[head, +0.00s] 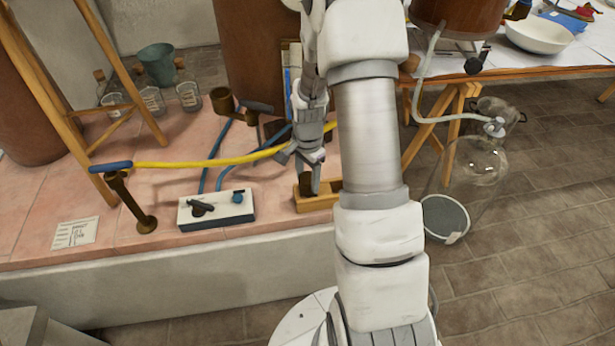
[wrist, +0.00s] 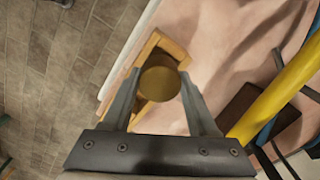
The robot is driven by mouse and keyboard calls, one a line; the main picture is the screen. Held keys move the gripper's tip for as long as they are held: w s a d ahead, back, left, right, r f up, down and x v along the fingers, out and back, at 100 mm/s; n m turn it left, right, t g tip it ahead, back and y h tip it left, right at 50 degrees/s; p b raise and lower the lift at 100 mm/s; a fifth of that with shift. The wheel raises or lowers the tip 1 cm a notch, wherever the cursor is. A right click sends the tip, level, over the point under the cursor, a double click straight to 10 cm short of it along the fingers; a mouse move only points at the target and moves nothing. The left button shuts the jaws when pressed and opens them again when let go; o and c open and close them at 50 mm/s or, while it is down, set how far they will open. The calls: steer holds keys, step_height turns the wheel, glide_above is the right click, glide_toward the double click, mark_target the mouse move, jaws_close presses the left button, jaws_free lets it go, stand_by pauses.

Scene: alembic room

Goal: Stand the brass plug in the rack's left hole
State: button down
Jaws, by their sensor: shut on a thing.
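The brass plug (head: 306,184) is held between my gripper's fingers, and its round top (wrist: 160,83) shows in the wrist view. The plug looks upright, over or inside the wooden rack (head: 316,203). I cannot tell whether it sits in a hole or hangs just above one. The rack's light wood (wrist: 148,52) also shows around the plug in the wrist view. My gripper (head: 308,172) points down at the rack and is shut on the plug, and its fingers (wrist: 159,76) flank it. My arm hides the rack's right end, and the holes are not clearly visible.
A white block with a dark valve (head: 216,208) lies left of the rack. The pink ledge's front edge (head: 150,258) is close to the rack. A glass vessel (head: 475,170) stands right.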

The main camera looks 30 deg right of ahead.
mark_target(308, 177)
steer(key=shift+f+b, duration=0.65)
steer(key=shift+f, duration=0.3)
stand_by(2.2)
steer(key=shift+c, duration=0.5)
jaws_free()
steer(key=shift+r, duration=0.15)
steer(key=shift+r+p, duration=2.65)
steer(key=shift+r, duration=0.75)
